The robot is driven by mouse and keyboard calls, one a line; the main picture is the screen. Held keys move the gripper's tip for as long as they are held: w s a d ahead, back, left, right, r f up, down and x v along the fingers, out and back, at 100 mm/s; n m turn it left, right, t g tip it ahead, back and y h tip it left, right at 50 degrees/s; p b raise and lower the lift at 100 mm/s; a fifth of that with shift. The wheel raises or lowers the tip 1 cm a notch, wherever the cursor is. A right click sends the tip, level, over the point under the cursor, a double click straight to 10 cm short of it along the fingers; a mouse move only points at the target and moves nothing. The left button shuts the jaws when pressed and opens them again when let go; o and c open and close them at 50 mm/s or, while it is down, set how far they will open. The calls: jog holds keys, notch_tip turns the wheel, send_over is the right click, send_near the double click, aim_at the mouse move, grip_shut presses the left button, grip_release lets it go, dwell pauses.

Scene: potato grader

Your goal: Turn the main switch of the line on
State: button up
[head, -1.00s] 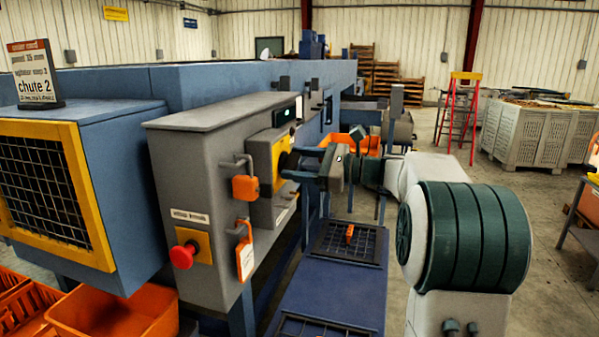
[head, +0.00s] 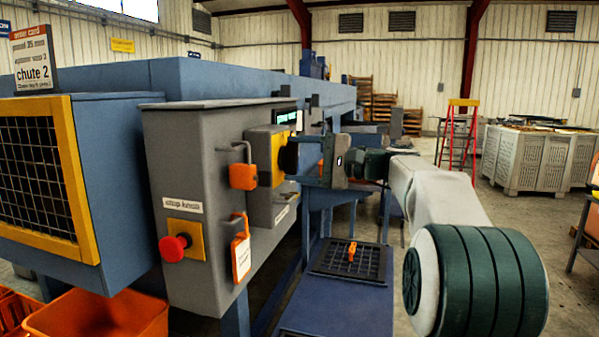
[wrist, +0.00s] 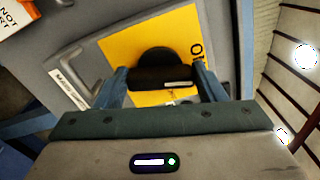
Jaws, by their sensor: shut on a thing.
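The main switch is a black rotary knob (wrist: 160,77) on a yellow plate (wrist: 122,50), which has a black O at its right edge. In the head view the yellow plate (head: 278,160) is on the grey control box, with the black knob (head: 289,157) partly hidden by my gripper. My gripper (wrist: 163,84) has one blue finger on each side of the knob's bar and is shut on it. A short white line marks the bar. In the head view my gripper (head: 298,162) reaches the knob from the right.
The grey control box (head: 190,255) also carries a red push button (head: 174,247), an orange padlock (head: 243,176) and a tag (head: 241,258) left of the switch. A blue platform with a black grid (head: 348,262) lies below my arm.

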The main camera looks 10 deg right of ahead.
jog(key=shift+f+n+b, duration=0.15)
jog(key=shift+n+b, duration=0.85)
jog(key=shift+n, duration=0.6)
jog(key=o, duration=1)
jog(key=v, duration=1.4)
jog(key=shift+p, duration=0.3)
jog(key=shift+a, duration=0.15)
